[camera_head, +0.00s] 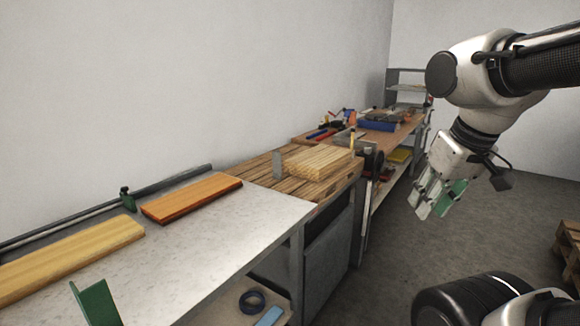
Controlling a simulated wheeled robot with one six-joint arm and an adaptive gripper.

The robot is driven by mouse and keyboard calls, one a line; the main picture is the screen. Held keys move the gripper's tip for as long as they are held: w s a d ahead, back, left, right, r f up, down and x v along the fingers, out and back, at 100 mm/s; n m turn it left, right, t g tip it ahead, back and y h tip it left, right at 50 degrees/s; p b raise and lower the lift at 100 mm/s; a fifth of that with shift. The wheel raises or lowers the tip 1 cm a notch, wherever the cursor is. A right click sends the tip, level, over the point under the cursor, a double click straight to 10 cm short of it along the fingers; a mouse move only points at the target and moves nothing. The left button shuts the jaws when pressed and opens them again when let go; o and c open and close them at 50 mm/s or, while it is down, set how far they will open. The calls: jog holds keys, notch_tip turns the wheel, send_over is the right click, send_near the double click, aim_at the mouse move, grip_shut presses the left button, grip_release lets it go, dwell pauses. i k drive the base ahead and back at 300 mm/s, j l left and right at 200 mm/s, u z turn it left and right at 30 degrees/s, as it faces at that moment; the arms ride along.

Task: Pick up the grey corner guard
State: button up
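A grey upright piece (277,164), which looks like the grey corner guard, stands on the slatted wooden bench top beside a stack of light wood strips. It is small in view, so its exact shape is hard to tell. My gripper (434,208) hangs at the right over the floor, well away from the bench and pointing down. Its light and green fingers look apart, with nothing seen between them.
A grey-topped table (215,240) in front holds an orange board (191,198), a yellow board (70,258) and a green angled piece (95,303). A cluttered workbench (402,133) stands behind. A pallet (568,248) lies at right; the floor between is clear.

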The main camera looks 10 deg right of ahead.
aim_at(277, 167)
jog(key=u, duration=0.5)
jog(key=i+l+u, duration=0.2)
jog(key=l+u, duration=0.2)
jog(key=l, duration=0.15)
jog(key=i+l+u, duration=0.2)
jog(key=l, duration=0.15)
jog(key=l+u, duration=0.2)
jog(key=l, duration=0.15)
jog(key=i+l, duration=0.1)
jog(key=l, duration=0.4)
jog(key=i+l, duration=0.15)
jog(key=l, duration=0.35)
jog(key=i+l+u, duration=0.1)
jog(key=l, duration=0.4)
jog(key=i+l, duration=0.1)
jog(key=l, duration=0.4)
